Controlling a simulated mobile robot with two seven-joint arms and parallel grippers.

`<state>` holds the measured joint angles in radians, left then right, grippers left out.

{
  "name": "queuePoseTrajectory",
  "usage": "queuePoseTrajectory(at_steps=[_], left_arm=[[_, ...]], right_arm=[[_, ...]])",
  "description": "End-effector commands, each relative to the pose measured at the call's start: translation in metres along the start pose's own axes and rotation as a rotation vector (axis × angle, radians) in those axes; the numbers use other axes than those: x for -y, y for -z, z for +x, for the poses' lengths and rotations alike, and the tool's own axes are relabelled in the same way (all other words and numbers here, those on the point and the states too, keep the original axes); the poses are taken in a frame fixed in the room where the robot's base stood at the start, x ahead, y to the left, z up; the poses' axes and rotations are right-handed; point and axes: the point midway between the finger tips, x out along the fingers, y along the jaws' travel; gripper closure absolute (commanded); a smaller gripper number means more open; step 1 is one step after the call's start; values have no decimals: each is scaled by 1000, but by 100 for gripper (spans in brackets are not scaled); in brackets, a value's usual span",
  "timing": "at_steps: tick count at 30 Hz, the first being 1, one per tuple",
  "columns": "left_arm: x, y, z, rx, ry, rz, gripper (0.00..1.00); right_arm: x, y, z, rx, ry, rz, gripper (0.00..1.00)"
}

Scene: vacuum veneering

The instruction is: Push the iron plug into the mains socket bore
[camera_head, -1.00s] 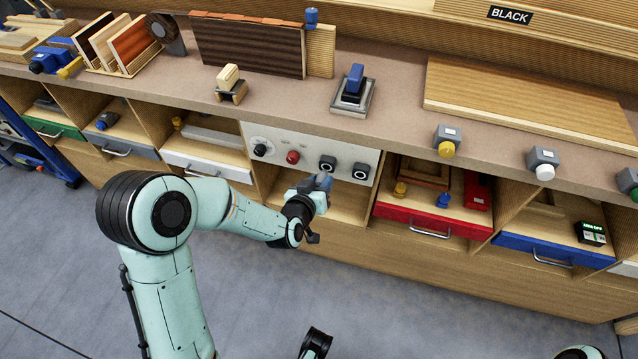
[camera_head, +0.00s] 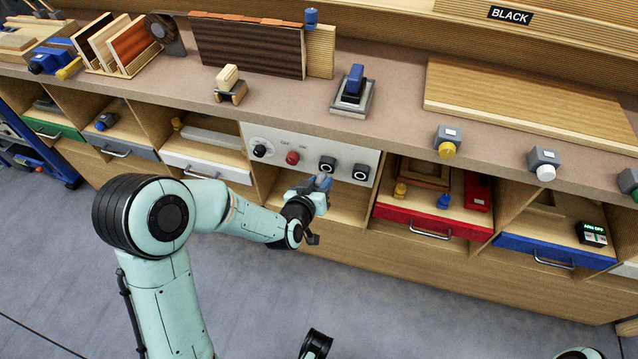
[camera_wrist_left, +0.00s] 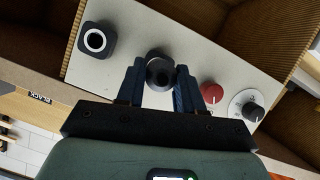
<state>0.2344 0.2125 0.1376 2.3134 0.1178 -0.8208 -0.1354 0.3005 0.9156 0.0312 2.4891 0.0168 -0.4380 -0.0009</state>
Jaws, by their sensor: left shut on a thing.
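My left gripper (camera_head: 322,184) is in front of the pale control panel (camera_head: 292,139), at the height of its two black sockets. In the left wrist view its blue fingers (camera_wrist_left: 160,84) are shut on the dark, round plug (camera_wrist_left: 159,68). The plug lines up with the left socket (camera_head: 328,163), which the plug and fingers cover in the wrist view. I cannot tell how far the plug is from the bore. The right socket (camera_head: 361,171) is empty; it also shows in the wrist view (camera_wrist_left: 96,40). The blue-handled iron (camera_head: 354,79) stands on a metal plate on the bench.
The panel also carries a red knob (camera_head: 292,157) and a black dial (camera_head: 260,150). A red drawer (camera_head: 424,225) stands open right of my gripper, and a white drawer (camera_head: 206,164) is to its left. The bench edge overhangs the panel.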

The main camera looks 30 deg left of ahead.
Motion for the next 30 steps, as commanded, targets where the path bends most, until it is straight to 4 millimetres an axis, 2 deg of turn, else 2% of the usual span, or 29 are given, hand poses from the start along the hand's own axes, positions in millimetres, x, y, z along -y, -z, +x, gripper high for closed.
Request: queuePoseTrajectory(at_steps=[30], left_arm=[[0, -1, 0, 0, -1, 0, 100]], right_arm=[[-3, 0, 8, 2, -1, 1, 57]])
